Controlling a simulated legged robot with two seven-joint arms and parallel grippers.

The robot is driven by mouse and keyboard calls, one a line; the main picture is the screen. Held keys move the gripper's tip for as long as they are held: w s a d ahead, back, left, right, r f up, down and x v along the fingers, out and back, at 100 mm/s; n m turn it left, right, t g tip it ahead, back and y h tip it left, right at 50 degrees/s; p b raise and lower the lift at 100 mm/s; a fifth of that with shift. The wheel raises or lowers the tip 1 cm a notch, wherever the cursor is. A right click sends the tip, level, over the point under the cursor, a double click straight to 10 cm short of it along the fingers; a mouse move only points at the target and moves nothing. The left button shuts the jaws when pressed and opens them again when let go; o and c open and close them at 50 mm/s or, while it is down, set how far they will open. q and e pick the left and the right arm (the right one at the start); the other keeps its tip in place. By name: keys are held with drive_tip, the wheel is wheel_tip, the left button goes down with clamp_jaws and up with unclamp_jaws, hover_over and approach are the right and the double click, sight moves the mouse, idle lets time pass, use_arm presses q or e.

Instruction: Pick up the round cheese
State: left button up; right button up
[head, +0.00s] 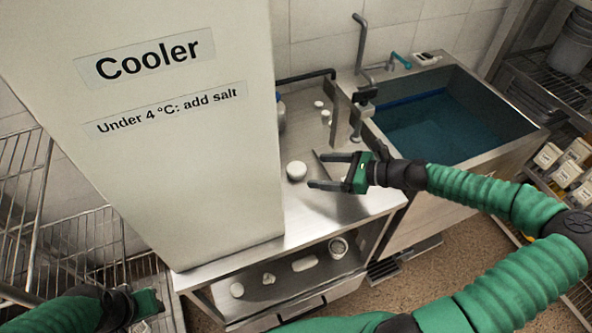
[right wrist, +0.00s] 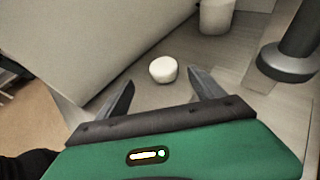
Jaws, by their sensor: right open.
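The round cheese (head: 296,170), a small white rounded piece, sits on the steel table beside the cooler. It also shows in the right wrist view (right wrist: 163,69), just beyond and between the fingertips. My right gripper (head: 318,171) is open and empty, its fingers pointing left at the cheese with a small gap. In the right wrist view the right gripper (right wrist: 160,80) has its two dark fingers spread, one on each side of the line to the cheese. My left gripper (head: 147,303) is low at the left, away from the table; its fingers are not clear.
The tall cooler (head: 160,110) stands close left of the cheese. A sink (head: 460,150) with blue liquid is at the right. Small white pieces (head: 318,104) lie farther back on the table. The lower shelf (head: 290,280) holds more white pieces and a metal can (head: 338,247).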

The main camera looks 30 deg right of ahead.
sight(303, 169)
drive_tip(key=w+f, duration=0.1)
drive_tip(key=w+a+f, duration=0.1)
drive_tip(key=w, duration=0.1)
drive_tip(key=shift+a, duration=0.15)
drive_tip(key=x, duration=0.5)
drive_tip(key=shift+s+a+r+b, duration=0.15)
drive_tip(key=shift+s+a+b, duration=0.05)
drive_tip(key=shift+a+b, duration=0.15)
drive_tip(key=shift+w+a, duration=0.1)
drive_tip(key=shift+w, duration=0.2)
use_arm(q)
drive_tip(key=shift+w+f, duration=0.2)
drive_tip(key=shift+f, duration=0.4)
use_arm(e)
drive_tip(key=shift+d+f, duration=0.25)
drive_tip(key=c, duration=0.4)
drive_tip(key=shift+s+a, duration=0.1)
drive_tip(key=c, duration=1.1)
drive_tip(key=shift+r, duration=0.15)
